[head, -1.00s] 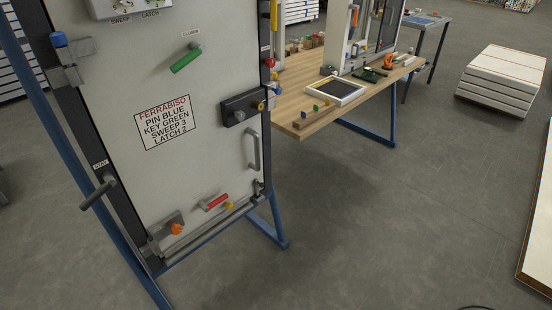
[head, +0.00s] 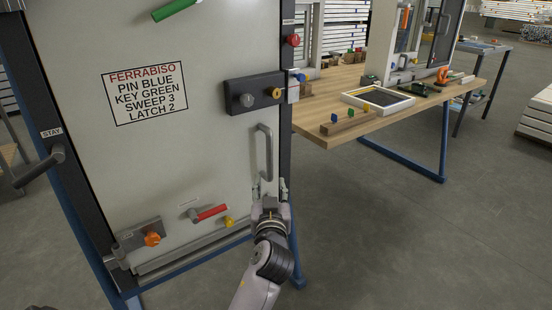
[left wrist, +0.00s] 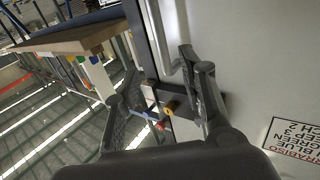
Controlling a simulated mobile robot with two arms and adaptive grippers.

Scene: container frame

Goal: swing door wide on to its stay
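The pale grey door (head: 170,60) stands upright in its dark frame, with a printed label at its middle; it looks closed. Its grey bar handle (head: 265,155) is near the right edge. The stay (head: 40,165), a dark lever beside a STAY label, is on the left post. My left gripper (head: 270,190) is just below the handle, fingers pointing up. In the left wrist view its two fingers (left wrist: 158,75) are spread, with the handle (left wrist: 164,42) beyond and roughly between the tips; I cannot tell whether they touch. My right gripper is not in view.
A dark lock block (head: 252,94) with knobs sits above the handle. A red lever (head: 211,212) and an orange knob (head: 152,239) are low on the door. A wooden workbench (head: 350,125) stands behind to the right. The floor at right is open.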

